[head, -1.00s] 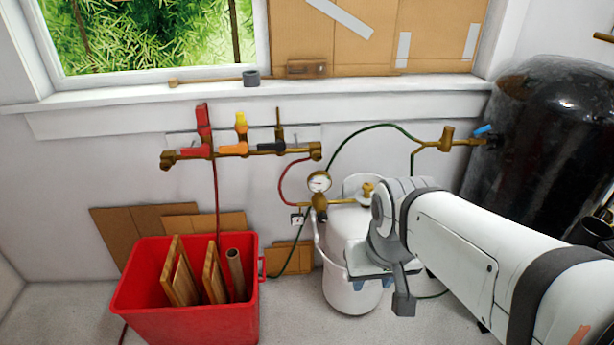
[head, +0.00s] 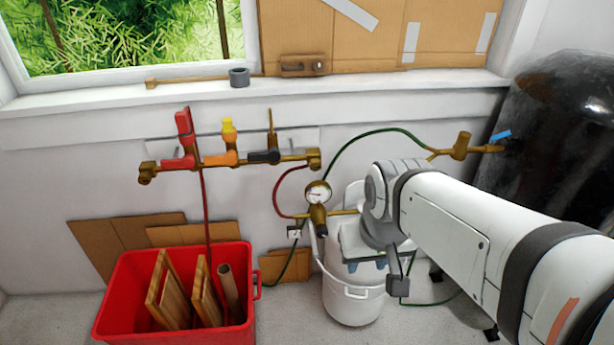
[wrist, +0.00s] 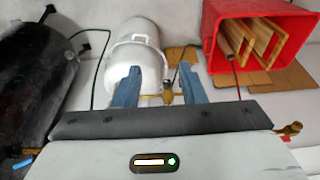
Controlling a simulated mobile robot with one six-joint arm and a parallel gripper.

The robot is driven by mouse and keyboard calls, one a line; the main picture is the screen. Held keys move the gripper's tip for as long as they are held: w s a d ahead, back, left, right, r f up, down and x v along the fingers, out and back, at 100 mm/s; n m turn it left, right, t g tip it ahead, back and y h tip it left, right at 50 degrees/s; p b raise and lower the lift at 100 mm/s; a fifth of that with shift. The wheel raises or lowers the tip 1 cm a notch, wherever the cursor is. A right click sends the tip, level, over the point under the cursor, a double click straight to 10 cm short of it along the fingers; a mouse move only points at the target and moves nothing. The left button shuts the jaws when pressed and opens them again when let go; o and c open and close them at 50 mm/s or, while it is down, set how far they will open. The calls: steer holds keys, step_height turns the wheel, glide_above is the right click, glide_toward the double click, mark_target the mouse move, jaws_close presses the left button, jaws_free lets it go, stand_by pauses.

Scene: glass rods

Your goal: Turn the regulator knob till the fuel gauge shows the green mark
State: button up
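The brass regulator (head: 318,213) sits left of the white tank (head: 350,300), with a small round gauge (head: 318,193) on top. The gauge face is white; its needle and any green mark are too small to read. A dark knob-like end (head: 323,229) points down from the regulator. My gripper (head: 366,265) is in front of the tank, right of and lower than the regulator in the picture. In the wrist view its blue fingers (wrist: 160,62) are spread apart and empty, with the tank and a brass fitting (wrist: 171,97) beyond them.
A red box (head: 190,325) with wooden boards stands at left on the floor. A brass manifold (head: 238,158) with coloured valves is on the wall. Red and green hoses run near the regulator. A large black tank (head: 550,150) stands at right.

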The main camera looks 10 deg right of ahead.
steer(key=shift+o, duration=0.7)
steer(key=shift+w+f, duration=0.2)
steer(key=shift+f, duration=0.1)
steer(key=o, duration=0.3)
steer(key=w+f+t+b, duration=0.7)
steer(key=w+f+b, duration=1.1)
steer(key=f, duration=0.3)
steer(key=shift+w+a, duration=0.3)
steer(key=shift+w, duration=0.2)
steer(key=t+b, duration=0.7)
steer(key=b, duration=0.7)
glide_toward(323, 235)
steer(key=w+f, duration=0.1)
steer(key=shift+t, duration=0.7)
steer(key=w+b, duration=0.2)
steer(key=w, duration=0.6)
steer(key=shift+f, duration=0.15)
steer(key=c, duration=1)
